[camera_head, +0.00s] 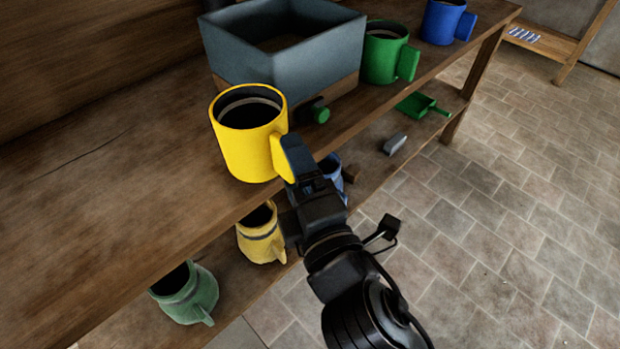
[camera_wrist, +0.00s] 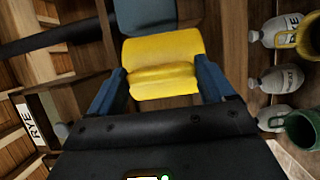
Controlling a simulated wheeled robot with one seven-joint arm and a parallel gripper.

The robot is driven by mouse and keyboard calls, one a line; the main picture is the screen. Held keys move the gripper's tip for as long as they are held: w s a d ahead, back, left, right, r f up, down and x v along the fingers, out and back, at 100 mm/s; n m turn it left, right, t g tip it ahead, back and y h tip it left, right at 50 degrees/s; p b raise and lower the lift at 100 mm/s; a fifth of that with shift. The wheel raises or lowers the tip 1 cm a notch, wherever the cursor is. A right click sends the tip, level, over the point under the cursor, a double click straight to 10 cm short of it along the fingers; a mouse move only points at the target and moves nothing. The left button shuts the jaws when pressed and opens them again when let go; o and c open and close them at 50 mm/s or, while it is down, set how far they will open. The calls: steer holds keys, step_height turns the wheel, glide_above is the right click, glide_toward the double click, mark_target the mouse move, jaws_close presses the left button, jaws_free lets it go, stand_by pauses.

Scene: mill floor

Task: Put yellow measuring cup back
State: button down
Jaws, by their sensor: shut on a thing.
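The yellow measuring cup (camera_head: 244,146) is upright at the front edge of the upper wooden shelf, its handle facing my arm. My gripper (camera_head: 296,160) is shut on its handle. In the wrist view the yellow cup (camera_wrist: 164,70) lies between the two blue fingers of my gripper (camera_wrist: 165,88). I cannot tell whether the cup's base touches the shelf. A green measuring cup (camera_head: 381,56) and a blue measuring cup (camera_head: 441,22) stand farther along the same shelf.
A grey-blue open box (camera_head: 285,62) stands right behind the yellow cup. The lower shelf holds a yellow jug (camera_head: 259,236), a green jug (camera_head: 186,296), a partly hidden blue jug and a green scoop (camera_head: 420,106). The upper shelf's near left is bare.

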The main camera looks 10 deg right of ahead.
mark_target(278, 169)
steer(key=shift+w+a+f+b, duration=0.1)
steer(key=shift+w+a+b, duration=0.05)
steer(key=shift+w+a, duration=0.4)
steer(key=shift+w+a+f+b, duration=0.15)
steer(key=shift+w+a, duration=0.15)
steer(key=shift+w, duration=0.4)
steer(key=shift+w+a+r+b, duration=0.1)
steer(key=shift+w+a+b, duration=0.05)
steer(key=shift+w+a, duration=0.4)
steer(key=shift+w+d+f+b, duration=0.1)
steer(key=shift+w+f+b, duration=0.05)
steer(key=shift+f+b, duration=0.65)
jaws_free()
steer(key=shift+f, duration=0.1)
steer(key=s+d, duration=0.1)
steer(key=s, duration=0.6)
steer(key=shift+s+d+b, duration=0.25)
steer(key=shift+s+b, duration=0.05)
steer(key=shift+s, duration=0.05)
steer(key=shift+f, duration=0.1)
